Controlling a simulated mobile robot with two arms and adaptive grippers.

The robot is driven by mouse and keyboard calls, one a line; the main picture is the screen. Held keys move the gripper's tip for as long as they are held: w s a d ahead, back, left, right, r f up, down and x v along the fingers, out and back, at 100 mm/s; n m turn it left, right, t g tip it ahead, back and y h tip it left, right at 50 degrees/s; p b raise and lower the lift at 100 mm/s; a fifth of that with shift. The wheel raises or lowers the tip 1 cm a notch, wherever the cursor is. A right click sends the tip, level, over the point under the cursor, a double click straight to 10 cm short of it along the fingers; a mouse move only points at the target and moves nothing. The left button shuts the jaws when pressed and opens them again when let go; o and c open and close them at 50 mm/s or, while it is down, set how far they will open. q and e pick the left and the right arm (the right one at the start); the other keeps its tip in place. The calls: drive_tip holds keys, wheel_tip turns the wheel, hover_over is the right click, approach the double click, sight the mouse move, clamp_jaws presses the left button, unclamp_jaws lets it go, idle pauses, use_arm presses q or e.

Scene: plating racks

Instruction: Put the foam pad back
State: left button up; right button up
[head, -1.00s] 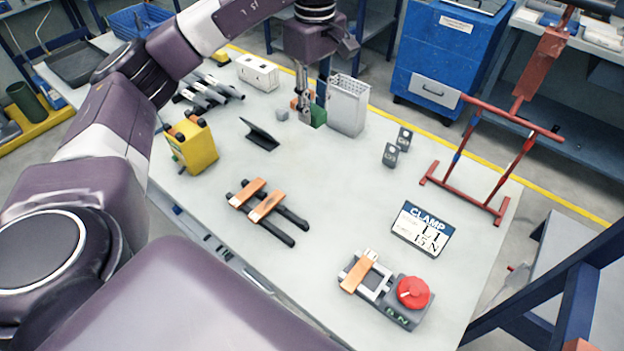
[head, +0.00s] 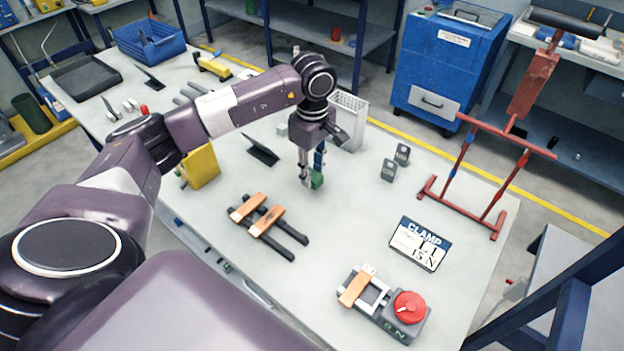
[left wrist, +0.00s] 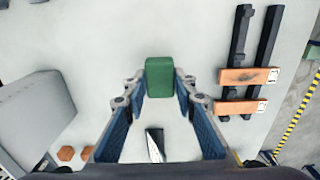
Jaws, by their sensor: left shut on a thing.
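My left gripper (head: 306,180) is shut on a small green block (head: 317,181), which appears to be the foam pad. The gripper points down over the middle of the grey table (head: 350,210). In the left wrist view the green block (left wrist: 160,70) sits between the fingertips, with its top and sides showing. Whether it is clear of the table is hard to tell. My right gripper is not in view.
Two black bars with copper pieces (head: 270,218) lie just in front of the gripper. A perforated light bin (head: 351,118) stands behind it. A black stand (head: 262,151), yellow box (head: 203,168), clamp sign (head: 418,243), red-knobbed fixture (head: 408,308) and red rack (head: 470,205) surround free table.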

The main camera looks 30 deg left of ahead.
use_arm(q)
wheel_tip(320, 180, down, 4)
drive_tip(key=shift+f+p, duration=0.1)
drive_tip(key=shift+p, duration=0.3)
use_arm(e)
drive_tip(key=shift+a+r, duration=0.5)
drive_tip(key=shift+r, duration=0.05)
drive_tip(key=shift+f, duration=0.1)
use_arm(q)
drive_tip(key=shift+f, duration=0.1)
drive_tip(key=o, duration=1.1)
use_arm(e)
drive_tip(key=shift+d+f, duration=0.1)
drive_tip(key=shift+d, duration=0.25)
